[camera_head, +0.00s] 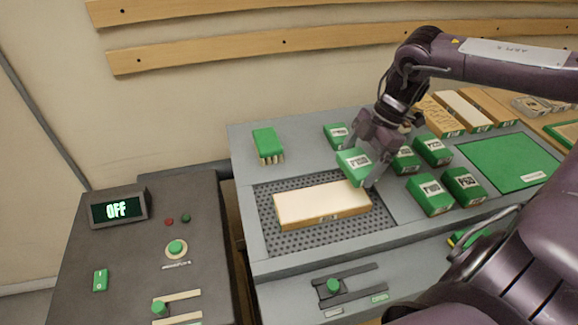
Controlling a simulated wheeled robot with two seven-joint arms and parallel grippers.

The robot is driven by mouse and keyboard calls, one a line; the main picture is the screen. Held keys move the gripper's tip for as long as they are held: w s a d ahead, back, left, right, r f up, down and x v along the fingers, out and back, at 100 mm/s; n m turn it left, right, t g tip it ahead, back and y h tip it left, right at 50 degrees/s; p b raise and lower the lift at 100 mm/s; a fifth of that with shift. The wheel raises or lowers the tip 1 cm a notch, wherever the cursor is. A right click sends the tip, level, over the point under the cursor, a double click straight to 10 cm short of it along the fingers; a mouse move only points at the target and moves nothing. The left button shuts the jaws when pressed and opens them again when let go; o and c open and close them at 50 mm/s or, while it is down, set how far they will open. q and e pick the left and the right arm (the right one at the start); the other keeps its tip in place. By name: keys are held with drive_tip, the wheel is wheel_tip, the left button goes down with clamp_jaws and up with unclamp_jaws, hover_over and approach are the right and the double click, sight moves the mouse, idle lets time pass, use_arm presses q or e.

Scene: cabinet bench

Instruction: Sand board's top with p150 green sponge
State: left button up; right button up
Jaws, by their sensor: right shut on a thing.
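My right gripper (362,160) is shut on a green sponge (353,166) with a white label, whose number is too small to read surely. It holds the sponge at the upper right end of the board (318,204). The board is a pale wooden block lying flat on a dark perforated panel (270,240). I cannot tell whether the sponge touches the board's top. Several other labelled green sponges (428,194) stand on the bench to the right of the gripper, and one (337,133) is behind it. My left gripper is not in view.
A green brush (268,145) stands behind the panel at the left. Several wooden blocks (462,109) lie at the back right, near a green mat (508,160). A control box (118,208) at the left reads OFF. A slider with a green knob (333,286) is on the bench front.

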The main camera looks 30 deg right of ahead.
drive_tip(key=shift+r+p, duration=0.85)
drive_tip(key=shift+r, duration=0.4)
drive_tip(key=shift+a+f, duration=0.1)
